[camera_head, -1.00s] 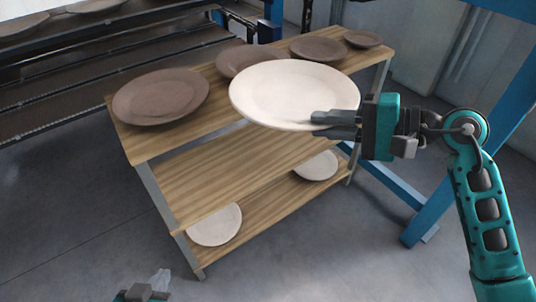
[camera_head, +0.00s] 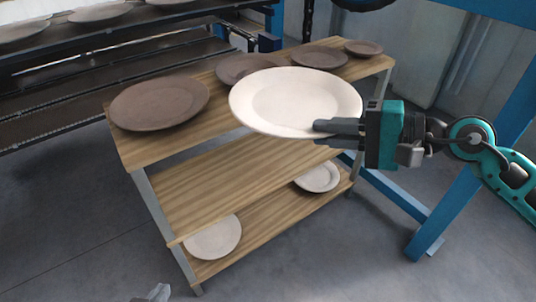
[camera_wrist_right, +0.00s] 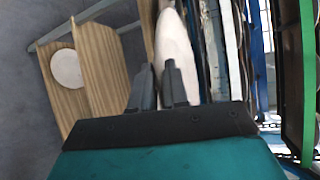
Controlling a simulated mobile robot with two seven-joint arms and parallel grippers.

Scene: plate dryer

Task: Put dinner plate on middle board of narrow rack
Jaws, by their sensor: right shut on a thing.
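The white dinner plate (camera_head: 290,98) is held by my right gripper (camera_head: 330,130), which is shut on its near right rim. The plate is tilted, its face toward the head camera, in front of the rack's top board. In the right wrist view the plate (camera_wrist_right: 174,50) stands edge-on between the fingers (camera_wrist_right: 160,85). The narrow rack has a top board (camera_head: 150,147), a bare middle board (camera_head: 215,180) and a bottom board (camera_head: 270,225). Only a fingertip of my left gripper (camera_head: 158,293) shows at the bottom edge.
Several brown plates stand on the top board, the largest (camera_head: 160,103) at the left. Two pale plates, one at left (camera_head: 214,238) and one at right (camera_head: 317,177), lie on the bottom board. A dark conveyor (camera_head: 60,110) is behind left; a blue frame post (camera_head: 480,170) stands right.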

